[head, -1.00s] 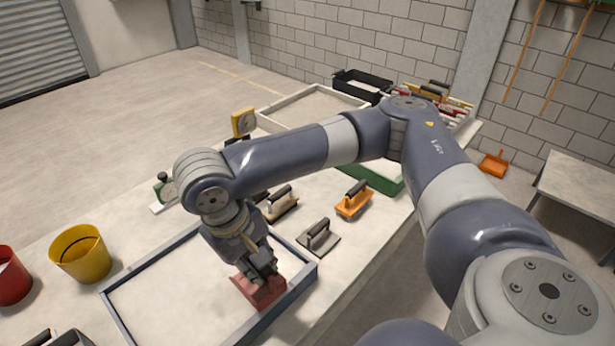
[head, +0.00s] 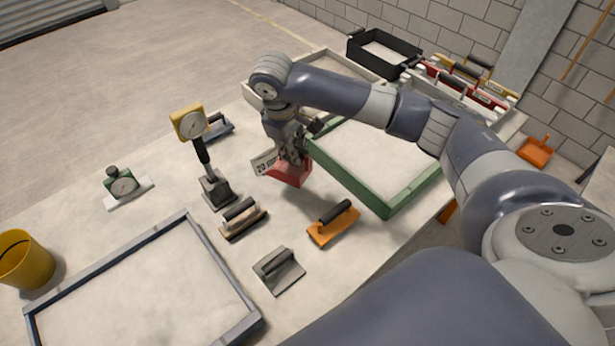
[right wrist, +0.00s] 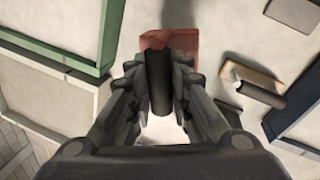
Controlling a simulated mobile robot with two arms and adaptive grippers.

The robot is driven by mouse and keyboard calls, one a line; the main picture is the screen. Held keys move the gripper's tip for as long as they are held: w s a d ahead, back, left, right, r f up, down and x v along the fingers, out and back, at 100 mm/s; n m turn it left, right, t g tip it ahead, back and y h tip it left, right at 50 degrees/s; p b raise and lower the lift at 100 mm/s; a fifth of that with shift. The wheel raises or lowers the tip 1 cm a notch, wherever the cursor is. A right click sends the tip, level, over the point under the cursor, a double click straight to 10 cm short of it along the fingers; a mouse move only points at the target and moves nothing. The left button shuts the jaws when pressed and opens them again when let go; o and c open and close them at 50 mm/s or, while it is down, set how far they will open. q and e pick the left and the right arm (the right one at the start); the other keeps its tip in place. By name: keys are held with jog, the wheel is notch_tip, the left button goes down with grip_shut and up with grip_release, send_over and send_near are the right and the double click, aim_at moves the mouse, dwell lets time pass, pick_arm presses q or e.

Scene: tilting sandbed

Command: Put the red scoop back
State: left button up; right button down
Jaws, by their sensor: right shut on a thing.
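The red scoop (head: 289,172) is in my right gripper (head: 292,152), beside the near left corner of the green-framed sand tray in the head view. In the right wrist view the gripper (right wrist: 160,85) is shut on the scoop's dark handle, and the red scoop (right wrist: 182,42) extends beyond the fingertips. The scoop appears to be above the table; the exact gap cannot be told. A small sign reading 20 (head: 264,163) stands just left of it, partly hidden. My left gripper is not in view.
The green-framed tray (head: 385,208) is right of the scoop. An orange float (head: 333,224), a wooden float (head: 243,218), a grey trowel (head: 278,270) and a yellow dial gauge (head: 190,123) stand nearby. A rack of red and yellow tools (head: 462,88) is at the back.

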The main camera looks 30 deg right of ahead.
aim_at(296, 174)
jog(key=shift+w+d+f, duration=0.15)
jog(key=shift+d+f, duration=0.3)
jog(key=shift+f, duration=0.15)
notch_tip(296, 174, down, 8)
jog(key=shift+a+f+p, duration=0.1)
jog(key=shift+a+p, duration=0.05)
jog(key=shift+p, duration=0.85)
jog(key=shift+f, duration=0.2)
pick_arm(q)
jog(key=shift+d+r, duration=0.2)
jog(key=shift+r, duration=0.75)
pick_arm(e)
jog(key=shift+f, duration=0.15)
jog(key=c, duration=1.5)
grip_release()
jog(key=shift+o, duration=0.2)
jog(key=shift+a+r, duration=0.1)
jog(key=shift+r, duration=0.4)
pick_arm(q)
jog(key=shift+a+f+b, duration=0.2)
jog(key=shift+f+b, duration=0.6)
pick_arm(e)
jog(key=v, duration=1.1)
